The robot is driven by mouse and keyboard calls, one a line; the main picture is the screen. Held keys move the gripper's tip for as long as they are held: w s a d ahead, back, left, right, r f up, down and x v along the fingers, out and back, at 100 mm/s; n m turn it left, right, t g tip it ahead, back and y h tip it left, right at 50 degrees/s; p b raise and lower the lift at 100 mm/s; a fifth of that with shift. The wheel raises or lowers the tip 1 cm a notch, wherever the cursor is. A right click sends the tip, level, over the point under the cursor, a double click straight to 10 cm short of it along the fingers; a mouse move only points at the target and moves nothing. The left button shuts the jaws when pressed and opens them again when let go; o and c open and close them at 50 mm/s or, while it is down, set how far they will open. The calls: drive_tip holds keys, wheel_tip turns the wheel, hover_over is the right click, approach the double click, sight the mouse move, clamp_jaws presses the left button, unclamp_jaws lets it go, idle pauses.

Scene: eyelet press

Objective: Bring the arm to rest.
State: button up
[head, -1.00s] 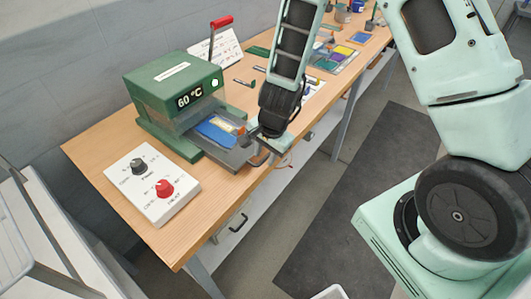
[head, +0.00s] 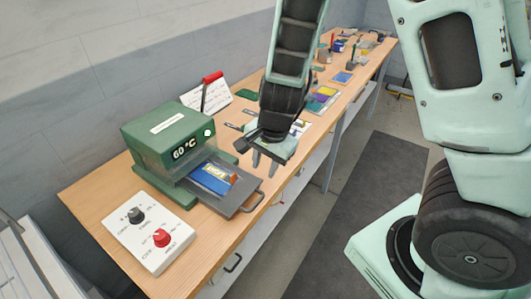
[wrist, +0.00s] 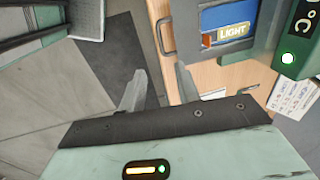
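My gripper (head: 264,164) hangs in the air beyond the right end of the press's tray, over the bench's front side. In the wrist view my gripper (wrist: 158,82) shows two separate fingers with nothing between them, so it is open and empty. The arm above it is bent downward from the top of the head view.
A green press (head: 168,140) reading 60 °C has its tray (head: 240,195) out, with a blue piece marked LIGHT (wrist: 225,28) on it. A control box (head: 148,232) with two knobs stands in front. More items lie farther along the wooden bench (head: 95,200).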

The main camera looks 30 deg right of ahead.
drive_tip(key=shift+s+r, duration=0.1)
drive_tip(key=shift+r, duration=0.45)
